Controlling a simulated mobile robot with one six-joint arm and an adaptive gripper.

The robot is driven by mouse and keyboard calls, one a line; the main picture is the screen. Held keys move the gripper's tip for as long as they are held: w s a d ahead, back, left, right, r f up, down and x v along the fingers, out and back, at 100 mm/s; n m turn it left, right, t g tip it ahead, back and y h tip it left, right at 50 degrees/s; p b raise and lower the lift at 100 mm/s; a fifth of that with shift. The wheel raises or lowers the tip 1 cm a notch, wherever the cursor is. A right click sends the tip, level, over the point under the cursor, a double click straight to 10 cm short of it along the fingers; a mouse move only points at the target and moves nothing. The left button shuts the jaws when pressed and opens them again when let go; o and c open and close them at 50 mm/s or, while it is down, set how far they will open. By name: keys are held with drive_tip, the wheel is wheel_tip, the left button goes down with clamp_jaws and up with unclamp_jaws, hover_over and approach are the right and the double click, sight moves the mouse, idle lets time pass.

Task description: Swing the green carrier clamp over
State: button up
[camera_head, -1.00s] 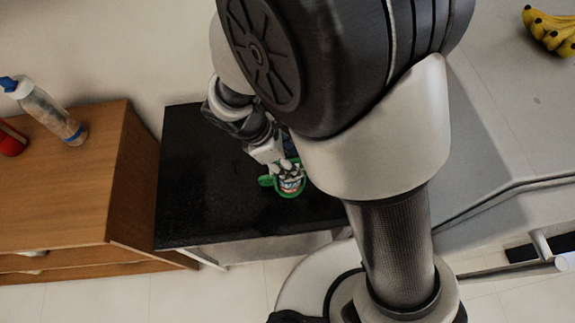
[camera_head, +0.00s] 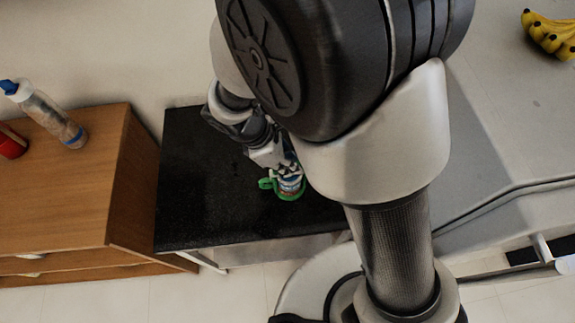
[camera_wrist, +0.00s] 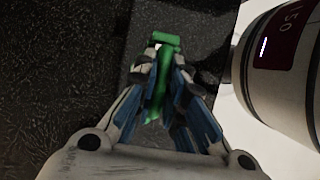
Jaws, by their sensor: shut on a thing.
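The green carrier clamp (camera_head: 266,184) is at the right part of a black tabletop, around a small can with a blue and white label (camera_head: 291,184). My gripper (camera_head: 287,170) is just above the can and partly covers it. In the wrist view, the green clamp (camera_wrist: 164,90) runs between the two fingers of my gripper (camera_wrist: 163,95), which are shut on it. A green crosspiece shows beyond the fingertips. The can cannot be made out in the wrist view, and my arm hides the area right of the clamp in the head view.
The black tabletop (camera_head: 195,190) is clear to the left of the clamp. A wooden cabinet (camera_head: 60,190) stands at the left with a clear bottle (camera_head: 50,115) and a red object (camera_head: 12,144) on it. Bananas (camera_head: 552,34) lie at the upper right.

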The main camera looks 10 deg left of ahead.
drive_tip(key=shift+r, duration=0.1)
idle(0.3)
drive_tip(key=shift+d+r+y+p, duration=0.3)
drive_tip(key=shift+y+p, duration=0.1)
drive_tip(key=shift+p, duration=0.45)
drive_tip(key=shift+g+y+p, duration=0.3)
drive_tip(key=shift+y+p, duration=0.1)
drive_tip(key=shift+p, duration=0.2)
drive_tip(key=shift+d+r, duration=0.1)
drive_tip(key=shift+w+d+r+y+p, duration=0.15)
drive_tip(key=shift+y+p, duration=0.35)
drive_tip(key=shift+p, duration=0.65)
drive_tip(key=shift+c, duration=0.2)
drive_tip(key=shift+d+r+p, duration=0.1)
drive_tip(key=shift+p, duration=0.2)
drive_tip(key=shift+y+p, duration=0.4)
drive_tip(key=shift+p, duration=0.2)
drive_tip(key=shift+d+r+g+y+p, duration=0.2)
drive_tip(key=shift+g+y+p, duration=0.15)
drive_tip(key=shift+p, duration=0.75)
